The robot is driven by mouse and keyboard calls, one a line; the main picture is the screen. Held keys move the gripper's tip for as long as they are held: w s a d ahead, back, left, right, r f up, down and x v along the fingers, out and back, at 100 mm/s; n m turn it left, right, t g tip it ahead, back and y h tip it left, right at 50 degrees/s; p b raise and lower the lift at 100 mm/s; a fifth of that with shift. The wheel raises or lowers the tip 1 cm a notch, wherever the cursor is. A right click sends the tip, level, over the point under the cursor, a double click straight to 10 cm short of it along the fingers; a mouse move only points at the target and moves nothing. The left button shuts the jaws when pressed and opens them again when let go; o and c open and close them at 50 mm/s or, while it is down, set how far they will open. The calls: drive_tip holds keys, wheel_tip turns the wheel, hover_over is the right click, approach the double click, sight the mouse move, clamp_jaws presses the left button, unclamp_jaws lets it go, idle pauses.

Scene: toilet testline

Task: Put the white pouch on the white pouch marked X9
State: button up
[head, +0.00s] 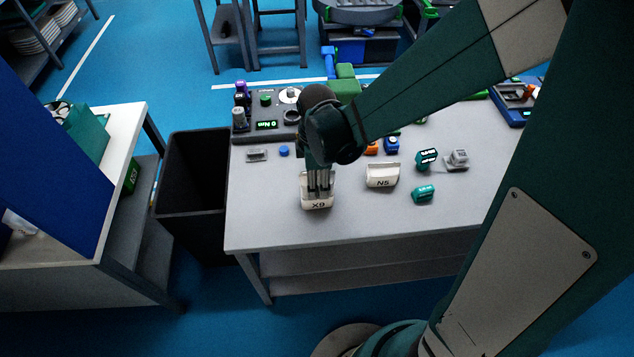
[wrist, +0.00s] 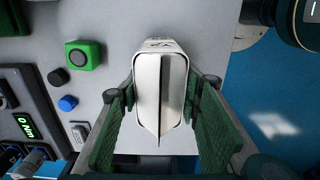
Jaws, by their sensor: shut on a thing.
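My gripper (head: 318,190) points down at the table's front left, its fingers on a white pouch. The front of this pouch (head: 318,204) reads X9 in the head view. In the wrist view one white pouch (wrist: 150,90) with a pointed flap fills the space between the green finger pads, with partly visible lettering at its top end. I cannot make out a separate second pouch under or behind it; the fingers hide part of that spot. Another white pouch, marked N5 (head: 382,177), stands apart to the right.
A grey table (head: 270,215) carries a control panel (head: 265,125) at the back left, a blue button (head: 283,151), and a teal block (head: 423,194) at the right. A black bin (head: 192,175) stands left of the table. The table's front strip is clear.

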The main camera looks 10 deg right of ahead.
drive_tip(key=shift+f, duration=0.2)
drive_tip(key=o, duration=0.9)
drive_tip(key=shift+r, duration=0.15)
drive_tip(key=shift+r+p, duration=1.1)
drive_tip(key=shift+r, duration=4.9)
drive_tip(key=shift+d+r, duration=0.1)
